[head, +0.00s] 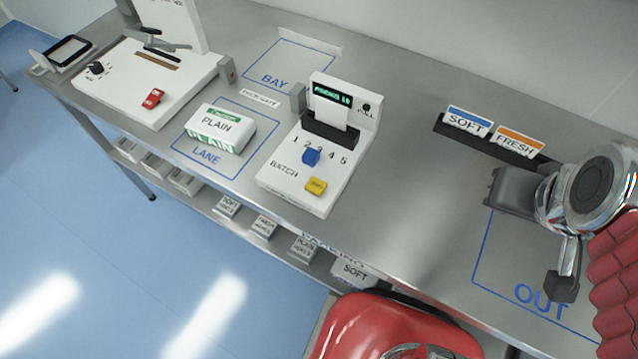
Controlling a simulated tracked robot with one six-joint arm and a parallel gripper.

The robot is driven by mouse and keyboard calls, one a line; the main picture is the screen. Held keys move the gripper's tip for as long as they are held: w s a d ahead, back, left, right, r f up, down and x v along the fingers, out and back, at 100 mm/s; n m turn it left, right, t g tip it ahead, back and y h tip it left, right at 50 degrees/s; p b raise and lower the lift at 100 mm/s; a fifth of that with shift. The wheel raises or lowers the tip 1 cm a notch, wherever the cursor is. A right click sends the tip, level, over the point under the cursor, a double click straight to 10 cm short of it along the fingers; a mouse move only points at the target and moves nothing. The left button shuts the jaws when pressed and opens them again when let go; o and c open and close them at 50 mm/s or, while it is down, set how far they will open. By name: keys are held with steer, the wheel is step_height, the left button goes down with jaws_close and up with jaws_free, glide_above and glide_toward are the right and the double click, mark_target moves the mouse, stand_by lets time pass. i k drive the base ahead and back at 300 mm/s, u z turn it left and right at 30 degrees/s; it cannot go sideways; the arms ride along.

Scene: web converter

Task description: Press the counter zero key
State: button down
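A white counter unit (337,150) stands mid-bench with a small green display, a paper slip, a dial row marked 1 to 5 and the word BATCH. A blue knob (311,157) sits below the numbers. A yellow key (316,186) sits near the unit's front edge; its lettering is too small to read. A red key (153,98) is on the white machine (130,75) at the left. I cannot tell from lettering which key is the zero key. My gripper (538,238) is at the far right, over the OUT area, fingers apart and empty, well away from both keys.
A PLAIN pack (217,130) lies in the LANE outline, left of the counter unit. A dark rack (470,140) holds SOFT and FRESH cards behind my gripper. Grey posts (298,98) stand near the BAY outline. Bare bench lies between the counter unit and my gripper.

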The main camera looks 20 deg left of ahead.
mark_target(316, 186)
steer(key=z, duration=0.05)
steer(key=k, duration=1.35)
steer(key=u, duration=1.45)
steer(key=i, duration=1)
steer(key=u, duration=0.1)
